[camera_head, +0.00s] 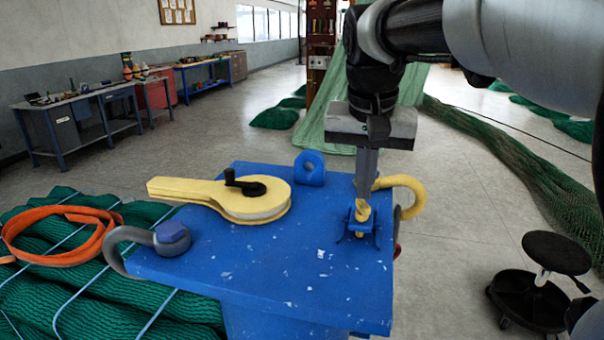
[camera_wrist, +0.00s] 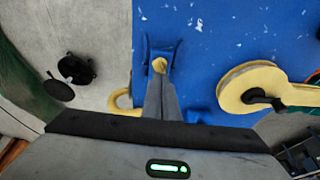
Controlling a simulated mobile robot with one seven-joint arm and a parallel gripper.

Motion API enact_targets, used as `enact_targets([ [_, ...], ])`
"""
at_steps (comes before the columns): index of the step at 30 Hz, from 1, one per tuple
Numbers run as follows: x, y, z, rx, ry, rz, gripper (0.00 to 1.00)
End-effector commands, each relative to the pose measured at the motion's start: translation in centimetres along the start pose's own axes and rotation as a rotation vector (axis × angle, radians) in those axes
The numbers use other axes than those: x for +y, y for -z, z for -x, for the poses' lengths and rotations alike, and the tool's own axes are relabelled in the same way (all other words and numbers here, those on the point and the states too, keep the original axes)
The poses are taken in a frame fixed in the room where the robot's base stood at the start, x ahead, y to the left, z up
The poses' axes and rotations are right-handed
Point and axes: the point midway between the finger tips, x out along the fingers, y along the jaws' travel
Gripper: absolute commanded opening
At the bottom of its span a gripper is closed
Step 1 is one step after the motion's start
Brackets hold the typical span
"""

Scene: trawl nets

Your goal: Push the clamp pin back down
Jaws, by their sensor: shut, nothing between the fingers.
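The clamp pin (camera_head: 362,211) is a yellow piece in a small blue bracket (camera_head: 358,238) near the right edge of the blue table (camera_head: 285,270). In the wrist view the yellow pin top (camera_wrist: 159,65) shows just beyond my fingertips, inside the blue bracket (camera_wrist: 161,52). My gripper (camera_head: 363,196) is shut and empty. It points straight down, with its fingertips right at the top of the pin. I cannot tell whether they touch it. The lower part of the pin is hidden by the bracket.
A yellow hook (camera_head: 408,192) curves off the table's right edge beside the bracket. A yellow reel with a black crank (camera_head: 262,203), a blue eye lug (camera_head: 309,167) and a grey hook (camera_head: 118,245) are on the table. A black stool (camera_head: 530,300) stands at right.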

Motion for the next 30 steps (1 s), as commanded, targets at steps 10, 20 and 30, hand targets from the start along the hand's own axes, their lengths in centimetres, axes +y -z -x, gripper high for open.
enact_targets([
  [10,0.2,1.7,7.2,0.006,0.003,0.000,0.00],
  [20,0.2,1.6,12.3,0.002,0.001,0.001,0.00],
  [30,2.5,-5.1,10.4,0.071,0.043,0.115,0.00],
])
